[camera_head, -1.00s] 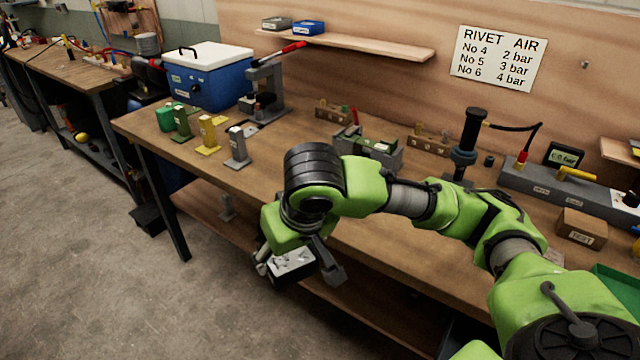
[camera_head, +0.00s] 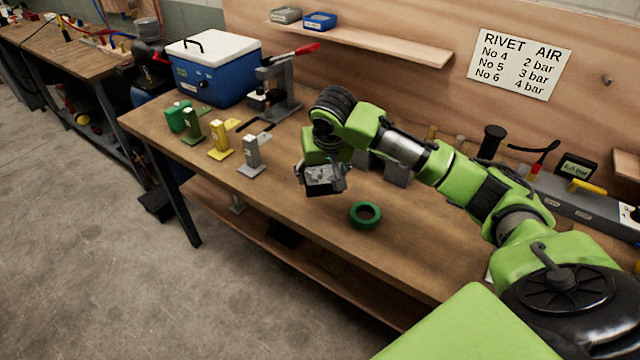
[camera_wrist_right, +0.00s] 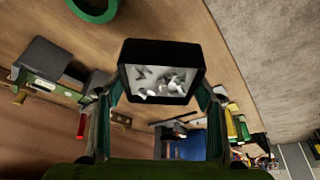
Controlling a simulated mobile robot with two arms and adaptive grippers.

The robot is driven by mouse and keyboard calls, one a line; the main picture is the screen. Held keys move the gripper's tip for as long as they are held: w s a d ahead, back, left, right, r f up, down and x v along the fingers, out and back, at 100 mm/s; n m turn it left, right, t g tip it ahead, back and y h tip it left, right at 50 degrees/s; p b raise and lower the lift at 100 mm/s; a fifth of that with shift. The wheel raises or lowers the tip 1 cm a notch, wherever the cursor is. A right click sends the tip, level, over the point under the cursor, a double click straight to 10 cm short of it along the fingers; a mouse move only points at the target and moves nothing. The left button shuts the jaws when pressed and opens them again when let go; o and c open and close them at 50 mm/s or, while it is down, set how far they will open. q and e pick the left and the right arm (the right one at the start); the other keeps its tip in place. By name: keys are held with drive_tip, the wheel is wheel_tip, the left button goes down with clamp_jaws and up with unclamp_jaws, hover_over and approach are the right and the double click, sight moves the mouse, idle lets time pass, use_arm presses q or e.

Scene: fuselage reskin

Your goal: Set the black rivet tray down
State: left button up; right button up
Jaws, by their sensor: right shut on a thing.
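The black rivet tray (camera_head: 324,180) is a small dark box with a pale inside holding several grey rivets. It is in my right gripper (camera_head: 326,170), above the front part of the wooden bench (camera_head: 400,233) in the head view. The wrist view shows the tray (camera_wrist_right: 124,72) with a gripper finger at each side of it. I cannot tell from these views how high its underside is above the bench top. My left gripper is not in view.
A green ring (camera_head: 366,215) lies on the bench right of the tray. Grey (camera_head: 251,160), yellow (camera_head: 219,143) and green stands are to the left. A press (camera_head: 275,95) and blue cooler (camera_head: 212,75) stand behind. The bench front is mostly clear.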

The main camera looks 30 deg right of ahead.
sight(319, 177)
drive_tip(key=w+f, duration=0.1)
drive_tip(key=f, duration=0.1)
drive_tip(key=w+d+f, duration=0.1)
drive_tip(key=w+f, duration=0.1)
drive_tip(key=shift+d+p, duration=0.1)
drive_tip(key=shift+p, duration=0.25)
drive_tip(key=shift+w+d+f, duration=0.1)
drive_tip(key=shift+w+f, duration=0.3)
drive_tip(key=shift+f, duration=0.15)
wheel_tip(319, 177, down, 3)
drive_tip(key=shift+w+d+r+p, duration=0.1)
drive_tip(key=shift+p, duration=0.65)
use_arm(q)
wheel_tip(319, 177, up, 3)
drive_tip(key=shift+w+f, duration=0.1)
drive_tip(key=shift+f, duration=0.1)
use_arm(e)
drive_tip(key=shift+f, duration=0.4)
drive_tip(key=shift+f, duration=0.1)
drive_tip(key=o, duration=1.4)
drive_tip(key=shift+c, duration=0.2)
